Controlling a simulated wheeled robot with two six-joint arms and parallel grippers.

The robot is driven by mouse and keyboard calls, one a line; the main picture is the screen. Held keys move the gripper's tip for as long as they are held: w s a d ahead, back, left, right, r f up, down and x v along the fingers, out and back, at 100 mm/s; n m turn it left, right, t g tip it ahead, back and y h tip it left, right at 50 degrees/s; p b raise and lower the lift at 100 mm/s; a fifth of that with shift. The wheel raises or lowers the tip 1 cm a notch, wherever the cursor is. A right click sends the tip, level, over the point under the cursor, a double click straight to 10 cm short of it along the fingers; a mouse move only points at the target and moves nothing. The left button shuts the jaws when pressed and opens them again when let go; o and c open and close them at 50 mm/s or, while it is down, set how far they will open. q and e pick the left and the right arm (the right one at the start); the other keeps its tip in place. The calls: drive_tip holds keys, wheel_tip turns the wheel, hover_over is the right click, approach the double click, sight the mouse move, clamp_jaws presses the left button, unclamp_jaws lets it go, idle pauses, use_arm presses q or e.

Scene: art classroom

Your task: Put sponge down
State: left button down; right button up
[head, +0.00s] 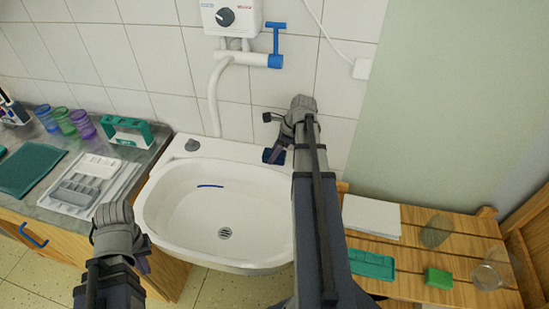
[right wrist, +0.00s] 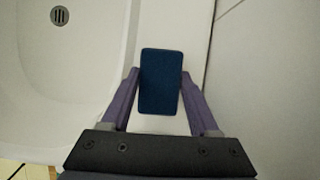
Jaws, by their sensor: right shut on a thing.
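A dark blue sponge (right wrist: 161,82) is between the two purple fingers of my right gripper (head: 277,150), which is shut on it. In the right wrist view the sponge is over the white rim of the sink (right wrist: 75,145), on the wall side; I cannot tell if it touches the rim. In the head view the sink (head: 170,215) is in the middle, with a blue mark (head: 210,186) in its basin. My left gripper (head: 142,258) is at the sink's front left; its fingers are mostly hidden, so its opening does not show.
The counter (head: 45,200) on the left holds a grey tray (head: 90,180), cups and a green holder (head: 128,131). The wooden rack (head: 415,250) on the right holds white paper (head: 371,216), a green tray (head: 372,265), a green block (head: 438,278) and clear glasses (head: 436,231). A tiled wall is behind.

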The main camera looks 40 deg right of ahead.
sight(284, 153)
drive_tip(key=shift+s, duration=0.1)
clamp_jaws()
drive_tip(key=o, duration=1.4)
unclamp_jaws()
drive_tip(key=shift+o, duration=0.2)
drive_tip(key=shift+f, duration=0.15)
drive_tip(key=shift+f, duration=0.15)
drive_tip(key=p+v, duration=0.3)
drive_tip(key=v, duration=0.1)
drive_tip(key=p+v, duration=0.4)
drive_tip(key=shift+d, duration=0.25)
drive_tip(key=shift+f, duration=0.1)
